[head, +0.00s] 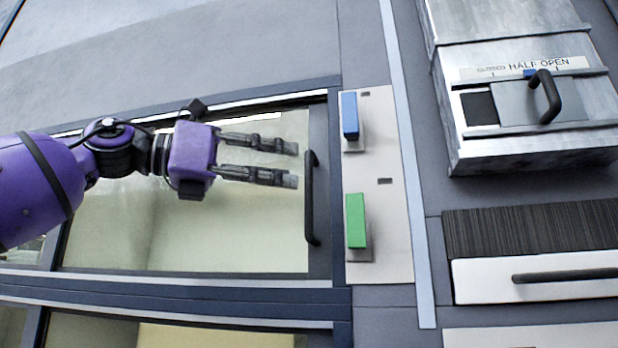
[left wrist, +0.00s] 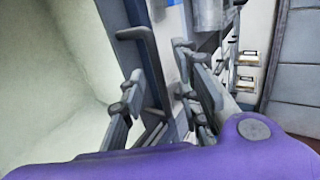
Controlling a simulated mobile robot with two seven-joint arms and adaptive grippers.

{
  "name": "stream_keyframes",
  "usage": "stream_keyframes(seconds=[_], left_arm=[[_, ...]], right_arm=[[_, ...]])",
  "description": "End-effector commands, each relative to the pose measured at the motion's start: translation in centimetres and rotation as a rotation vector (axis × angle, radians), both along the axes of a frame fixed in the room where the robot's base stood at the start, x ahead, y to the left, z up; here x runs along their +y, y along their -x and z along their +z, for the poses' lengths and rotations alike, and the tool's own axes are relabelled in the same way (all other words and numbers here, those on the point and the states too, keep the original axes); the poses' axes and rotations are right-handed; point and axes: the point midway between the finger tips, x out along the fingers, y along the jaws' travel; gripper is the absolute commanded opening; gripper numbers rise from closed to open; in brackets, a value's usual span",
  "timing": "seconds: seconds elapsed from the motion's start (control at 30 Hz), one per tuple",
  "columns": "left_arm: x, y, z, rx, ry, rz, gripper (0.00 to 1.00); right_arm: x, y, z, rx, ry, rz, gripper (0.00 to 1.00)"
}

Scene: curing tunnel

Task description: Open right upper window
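The upper window (head: 240,230) is a wide glass pane in a dark frame, and it looks closed. Its dark vertical bar handle (head: 312,198) is on the right side of the frame; it also shows in the left wrist view (left wrist: 150,62). My left gripper (head: 291,165) is open and empty, its two fingers parallel and pointing right. Its fingertips are just left of the handle's upper half in the head view. In the left wrist view the fingers (left wrist: 165,98) stand apart near the handle; I cannot tell whether they touch it. My right gripper is not in view.
Right of the window is a pale panel (head: 385,200) with a blue lever (head: 350,115) and a green lever (head: 356,220). Further right, a metal box (head: 520,145) marked "HALF OPEN" juts out. A white drawer front (head: 480,282) is below it. Another window (head: 220,336) is underneath.

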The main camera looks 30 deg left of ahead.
Motion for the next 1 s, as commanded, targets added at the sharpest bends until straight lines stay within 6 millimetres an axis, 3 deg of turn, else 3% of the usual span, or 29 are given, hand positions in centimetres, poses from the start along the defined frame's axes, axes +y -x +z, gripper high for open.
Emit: stream_keyframes(seconds=[0.3, 0.77, 1.0], left_arm=[[-2.6, -3.2, -0.3, 0.006, -0.001, 0.003, 0.30], [-3.5, -4.0, -0.1, 0.001, 0.000, 0.000, 0.30], [-3.5, -4.0, -0.1, 0.002, 0.001, 0.000, 0.03]], right_arm=[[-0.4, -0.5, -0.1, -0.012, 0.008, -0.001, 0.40], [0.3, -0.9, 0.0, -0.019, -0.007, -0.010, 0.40], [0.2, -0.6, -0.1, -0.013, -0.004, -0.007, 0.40]])
